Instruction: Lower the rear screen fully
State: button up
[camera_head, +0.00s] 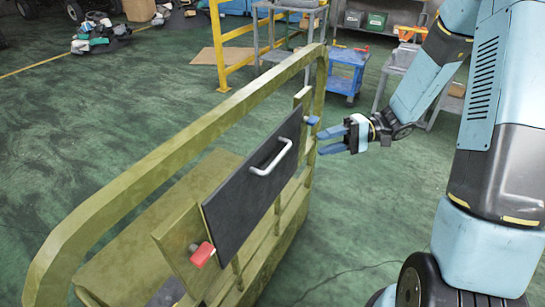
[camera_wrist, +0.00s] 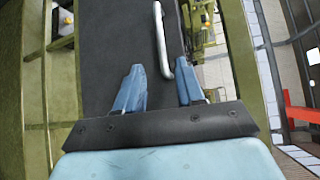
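The screen (camera_head: 255,185) is a dark flat panel with a pale bar handle (camera_head: 270,158) on its face. It stands tilted between the posts of an olive-green chassis frame (camera_head: 185,125). My gripper (camera_head: 326,141) is open and empty, to the right of the panel and close to the blue knob in the picture. In the wrist view, the handle (camera_wrist: 161,40) shows ahead of my open fingers (camera_wrist: 160,78), nearer the right one; contact is not visible.
The frame's top rail arches over the panel. Behind stand a yellow rail (camera_head: 222,50), a blue cart (camera_head: 346,72) and grey shelving. A cable lies on the green floor at the lower right. Floor between the frame and my base is mostly clear.

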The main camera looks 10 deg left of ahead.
aim_at(279, 155)
jog(key=x, duration=1.3)
jog(key=shift+s+a, duration=0.2)
jog(key=shift+a, duration=0.15)
grip_shut()
